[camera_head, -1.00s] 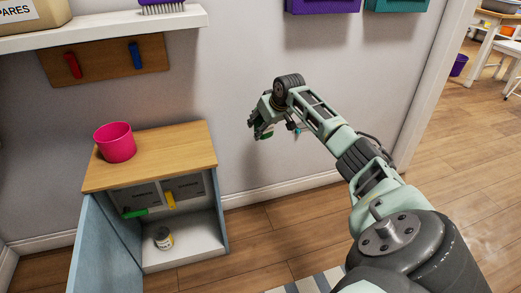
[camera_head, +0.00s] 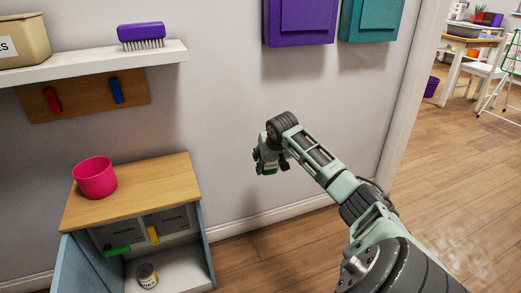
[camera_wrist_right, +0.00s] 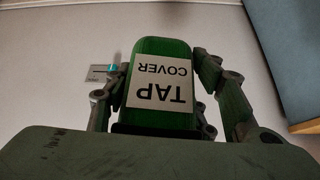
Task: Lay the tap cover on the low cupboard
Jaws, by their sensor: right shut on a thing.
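The tap cover (camera_wrist_right: 164,90) is green with a white label reading "TAP COVER". It is held between the fingers of my right gripper (camera_wrist_right: 165,75) in the right wrist view. In the head view my right gripper (camera_head: 268,162) is in the air in front of the wall, right of the low cupboard, with a little of the green cover showing. The low cupboard (camera_head: 150,186) has a wooden top and an open blue door. A pink pot (camera_head: 95,178) stands on the left part of its top; the right part is bare. My left gripper is not in view.
Inside the cupboard are a green handle (camera_head: 117,250), a yellow handle (camera_head: 153,234) and a small can (camera_head: 147,276). Above, a white shelf (camera_head: 90,63) holds a purple brush (camera_head: 141,35). Purple (camera_head: 300,20) and teal (camera_head: 372,18) boxes hang on the wall.

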